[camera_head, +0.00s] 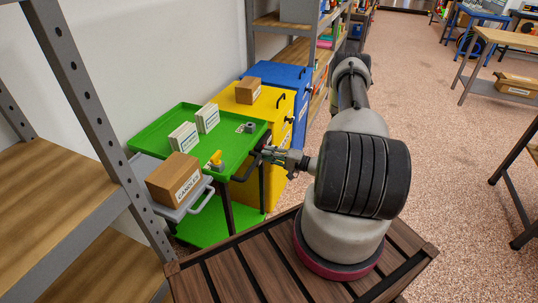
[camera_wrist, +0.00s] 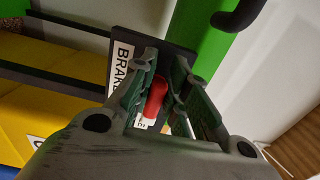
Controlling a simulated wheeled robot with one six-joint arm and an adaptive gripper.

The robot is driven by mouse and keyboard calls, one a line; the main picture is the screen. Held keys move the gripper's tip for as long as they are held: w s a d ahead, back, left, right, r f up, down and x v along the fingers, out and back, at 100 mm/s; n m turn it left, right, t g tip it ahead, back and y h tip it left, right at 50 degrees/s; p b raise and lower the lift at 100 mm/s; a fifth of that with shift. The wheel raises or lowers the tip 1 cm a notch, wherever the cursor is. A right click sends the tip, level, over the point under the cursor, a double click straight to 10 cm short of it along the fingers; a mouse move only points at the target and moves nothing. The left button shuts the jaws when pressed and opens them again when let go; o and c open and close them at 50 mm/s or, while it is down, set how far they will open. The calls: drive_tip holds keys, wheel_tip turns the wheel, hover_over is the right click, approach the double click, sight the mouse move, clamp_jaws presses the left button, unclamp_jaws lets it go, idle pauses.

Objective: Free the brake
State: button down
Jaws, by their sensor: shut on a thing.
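The brake is a black plate (camera_wrist: 128,35) with a white label reading "BRAKE" in part and a red lever (camera_wrist: 155,97), in the wrist view. My gripper (camera_wrist: 166,68) has its two fingers on either side of the red lever and is shut on it. Part of the lever and of the label is hidden by the fingers. In the head view my gripper (camera_head: 266,153) is at the right end of the green cart (camera_head: 160,123). The brake is too small or hidden to make out there.
The cart carries two white boxes (camera_head: 183,138), a yellow-topped item (camera_head: 215,160) and a grey part. A carton (camera_head: 175,180) labelled "CANDLES" sits on a grey side tray. Yellow (camera_head: 262,115) and blue cabinets stand behind. A shelf rack (camera_head: 90,110) is close at left.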

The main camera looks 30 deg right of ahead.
drive_tip(key=c, duration=1.4)
unclamp_jaws()
drive_tip(key=shift+c, duration=0.2)
drive_tip(key=v, duration=1.2)
